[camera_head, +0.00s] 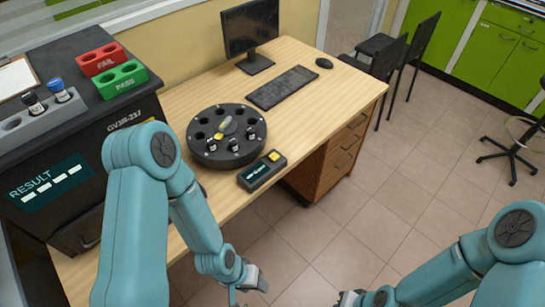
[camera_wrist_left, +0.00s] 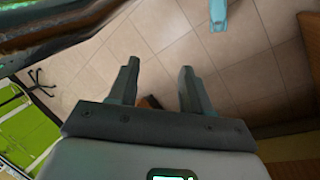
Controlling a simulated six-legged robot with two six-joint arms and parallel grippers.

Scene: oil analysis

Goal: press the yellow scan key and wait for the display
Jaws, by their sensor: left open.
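The yellow scan key (camera_head: 274,156) is on a small black box (camera_head: 259,172) with a lit display (camera_head: 257,171), at the front edge of the wooden desk. The display's text is too small to read. My left gripper (camera_head: 250,287) is low in front of the desk, apart from the key. In the left wrist view my left gripper (camera_wrist_left: 160,88) is open and empty over floor tiles. My right gripper (camera_head: 350,299) is at the bottom edge, partly cut off; its jaws cannot be made out.
A round black carousel (camera_head: 227,113) with several vials stands beside the box. A black analyser with a RESULT screen (camera_head: 50,183) showing dashes stands left, carrying red FAIL (camera_head: 101,58) and green PASS (camera_head: 122,80) racks. A keyboard (camera_head: 283,88) and monitor (camera_head: 250,30) are behind.

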